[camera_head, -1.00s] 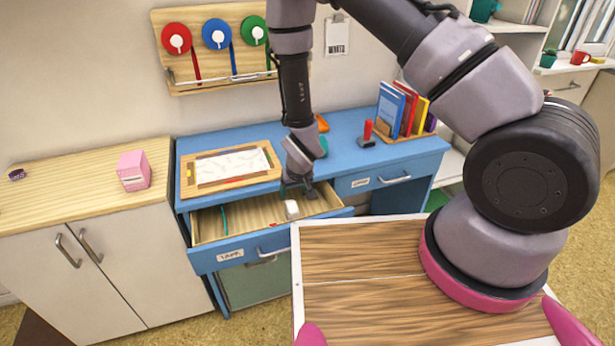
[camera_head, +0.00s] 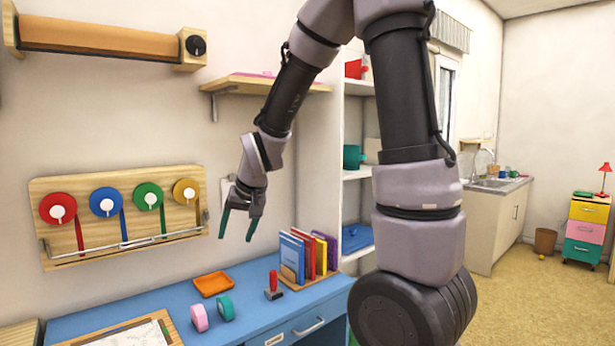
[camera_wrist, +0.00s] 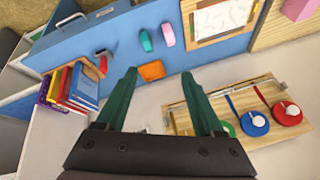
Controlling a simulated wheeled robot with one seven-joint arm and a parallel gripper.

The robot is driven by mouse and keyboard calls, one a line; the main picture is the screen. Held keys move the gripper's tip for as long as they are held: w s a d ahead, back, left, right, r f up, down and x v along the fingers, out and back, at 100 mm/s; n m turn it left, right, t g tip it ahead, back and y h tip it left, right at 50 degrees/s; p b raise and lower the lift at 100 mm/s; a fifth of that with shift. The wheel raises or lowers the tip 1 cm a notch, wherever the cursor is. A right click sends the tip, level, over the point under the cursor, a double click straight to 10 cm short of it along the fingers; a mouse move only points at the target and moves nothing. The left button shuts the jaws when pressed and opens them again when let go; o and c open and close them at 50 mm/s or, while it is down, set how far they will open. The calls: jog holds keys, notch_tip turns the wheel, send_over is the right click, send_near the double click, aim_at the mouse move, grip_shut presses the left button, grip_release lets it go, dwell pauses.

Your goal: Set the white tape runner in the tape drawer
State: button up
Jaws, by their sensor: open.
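My gripper (camera_head: 236,238) is raised in front of the wall above the blue desk, with its teal fingers pointing down. The fingers are spread and empty in the head view. In the wrist view, my gripper (camera_wrist: 158,74) also shows a wide gap with nothing held between the fingers. I do not see the white tape runner in either current view. The open tape drawer is not in view; in the head view it lies below the frame. A closed drawer front (camera_head: 308,330) with a handle shows at the desk's right.
The blue desk (camera_head: 255,295) holds an orange tray (camera_head: 212,284), pink (camera_head: 199,318) and teal (camera_head: 226,308) rounded items, a red stamp (camera_head: 273,287) and books (camera_head: 303,254). A wall rack (camera_head: 120,215) of coloured discs hangs left of my gripper. Shelves stand to the right.

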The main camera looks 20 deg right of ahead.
jog(key=s+d+r+m+t, duration=0.1)
jog(key=s+d+r, duration=0.4)
jog(key=s+r, duration=0.3)
jog(key=s+d+r+m+t, duration=0.1)
jog(key=s+d+r, duration=0.5)
jog(key=s+r, duration=0.2)
jog(key=shift+s+r+m, duration=0.15)
jog(key=shift+s+m, duration=0.25)
jog(key=shift+s, duration=0.75)
